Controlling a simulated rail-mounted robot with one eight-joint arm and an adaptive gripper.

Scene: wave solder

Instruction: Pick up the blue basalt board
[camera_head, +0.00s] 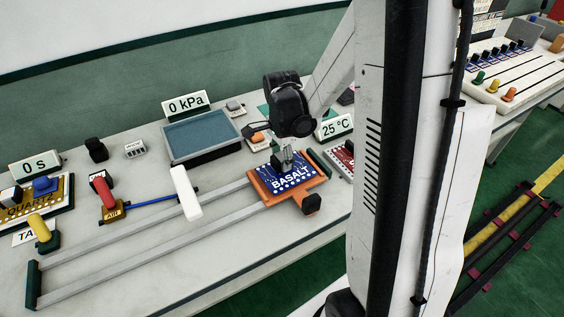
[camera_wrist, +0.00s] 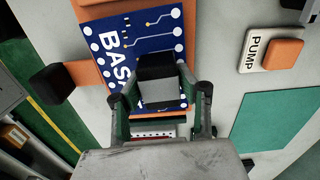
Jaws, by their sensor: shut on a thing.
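The blue basalt board (camera_head: 284,178) lies on an orange carriage (camera_head: 262,193) at the right end of two grey rails. White "BASALT" lettering and white dots show on it. My gripper (camera_head: 286,160) points down over the board's upper part. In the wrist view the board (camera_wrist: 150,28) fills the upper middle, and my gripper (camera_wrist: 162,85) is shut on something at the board. The fingers hide the exact contact. I cannot tell whether the board is lifted off the carriage.
A grey-rimmed basin (camera_head: 201,136) stands behind the rails. A white block (camera_head: 186,193) stands left of the carriage. A black knob (camera_head: 311,203) sticks out at the carriage's front. The orange pump button (camera_wrist: 284,54) is close to my gripper. A red board (camera_head: 342,158) lies to the right.

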